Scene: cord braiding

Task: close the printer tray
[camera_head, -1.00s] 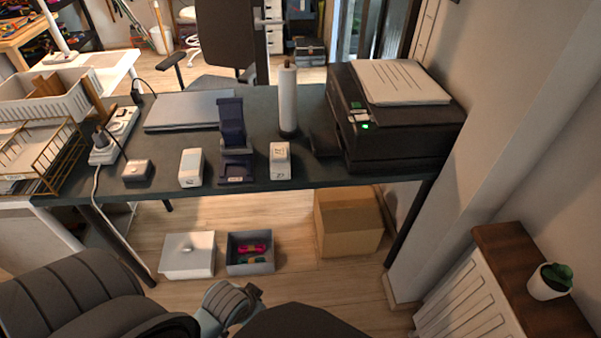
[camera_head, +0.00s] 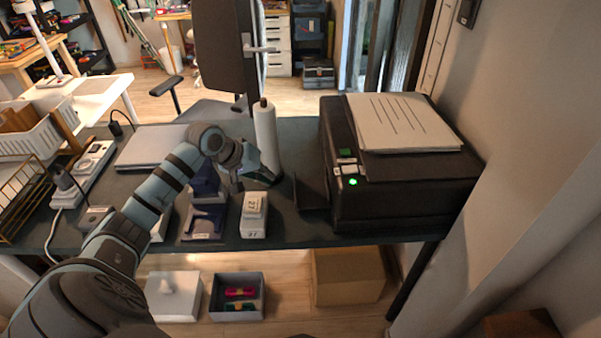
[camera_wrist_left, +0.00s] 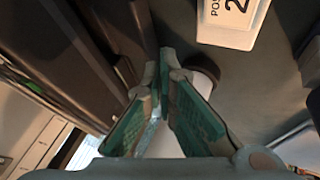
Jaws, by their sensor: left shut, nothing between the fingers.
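The black printer (camera_head: 400,185) stands at the right end of the dark table, with a green light on its front. Its dark tray (camera_head: 312,192) juts out from the printer's left side, low over the table. My left gripper (camera_head: 277,177) is shut and empty, just left of the tray, with a small gap seen between them. In the left wrist view my gripper's teal fingers (camera_wrist_left: 164,62) meet at the tips. Dark surfaces (camera_wrist_left: 110,45), apparently the printer and tray, fill the left of that view. My right gripper is not in view.
A white roll on a stand (camera_head: 265,138) rises right behind my left gripper. A white box with a label (camera_head: 254,217) stands in front of it and shows in the wrist view (camera_wrist_left: 232,20). A dark blue stand (camera_head: 204,218) is left of that. Paper (camera_head: 402,122) lies on the printer.

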